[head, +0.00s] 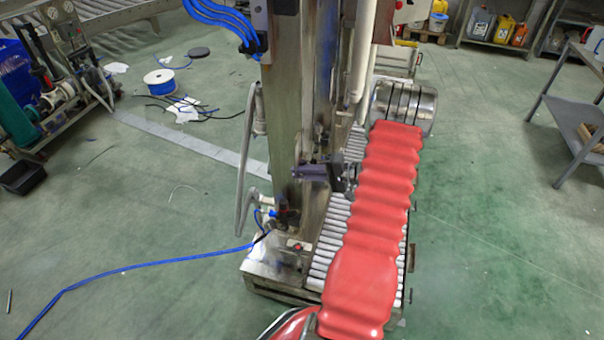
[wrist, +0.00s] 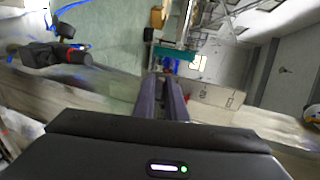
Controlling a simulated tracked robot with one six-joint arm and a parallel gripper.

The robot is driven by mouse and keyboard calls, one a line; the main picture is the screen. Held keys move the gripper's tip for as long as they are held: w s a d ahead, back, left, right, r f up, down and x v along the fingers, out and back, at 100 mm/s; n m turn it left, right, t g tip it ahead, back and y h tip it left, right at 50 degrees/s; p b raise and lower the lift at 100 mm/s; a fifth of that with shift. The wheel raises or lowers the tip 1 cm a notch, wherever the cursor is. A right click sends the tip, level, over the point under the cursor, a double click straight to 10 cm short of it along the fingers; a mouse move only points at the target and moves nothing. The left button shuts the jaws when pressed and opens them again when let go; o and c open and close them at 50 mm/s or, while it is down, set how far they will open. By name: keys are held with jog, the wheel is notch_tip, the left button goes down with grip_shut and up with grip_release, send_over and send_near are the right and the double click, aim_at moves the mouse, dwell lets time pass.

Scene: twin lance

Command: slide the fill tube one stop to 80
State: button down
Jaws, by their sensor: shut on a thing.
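The filling machine's steel column (head: 289,110) stands upright in the middle of the head view. A pale upright tube (head: 362,60) runs down its right side; I cannot tell whether this is the fill tube. My gripper (head: 298,172) reaches the column from the right, its dark fingers level and pointing left. In the wrist view my gripper (wrist: 164,78) has its fingers nearly parallel with a narrow gap. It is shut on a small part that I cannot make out. No scale or number 80 is readable.
A roller conveyor (head: 334,225) lies beside the column, partly under my red-sleeved arm. A bent steel handle (head: 245,150) stands left of the column. A blue hose (head: 150,264) crosses the floor. A blue cable reel (head: 160,80) lies behind.

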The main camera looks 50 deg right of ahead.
jog(key=shift+r, duration=0.9)
jog(key=c, duration=1.7)
grip_release()
jog(key=v, duration=0.7)
